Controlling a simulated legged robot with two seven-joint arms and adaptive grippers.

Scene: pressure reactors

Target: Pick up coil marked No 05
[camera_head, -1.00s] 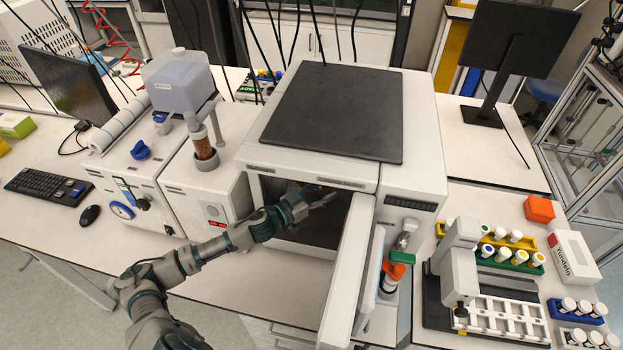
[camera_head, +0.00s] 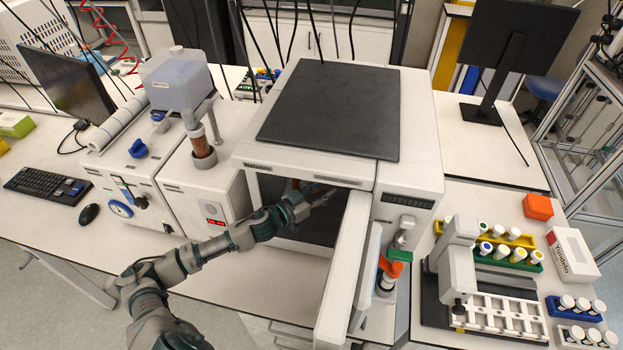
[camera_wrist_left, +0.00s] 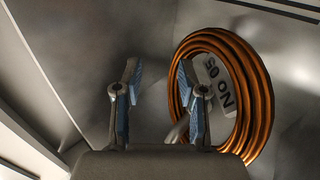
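The orange-brown coil (camera_wrist_left: 262,98) hangs inside the metal chamber at the right of the left wrist view. A grey label reading "NO 05" (camera_wrist_left: 220,85) shows within its ring. My left gripper (camera_wrist_left: 158,85) is open, its two blue-padded fingers apart. Its right finger overlaps the coil's left edge in the picture; I cannot tell whether they touch. Between the fingers only the bare chamber wall shows. In the head view my left gripper (camera_head: 308,200) reaches through the open front of the oven-like unit, and the coil is mostly hidden there. My right gripper is not in view.
The white unit (camera_head: 418,150) has its door (camera_head: 345,270) swung open to the right of my arm. A sampler with vial racks (camera_head: 510,315) stands at the right. A pump with a clear tank (camera_head: 175,78) stands at the left.

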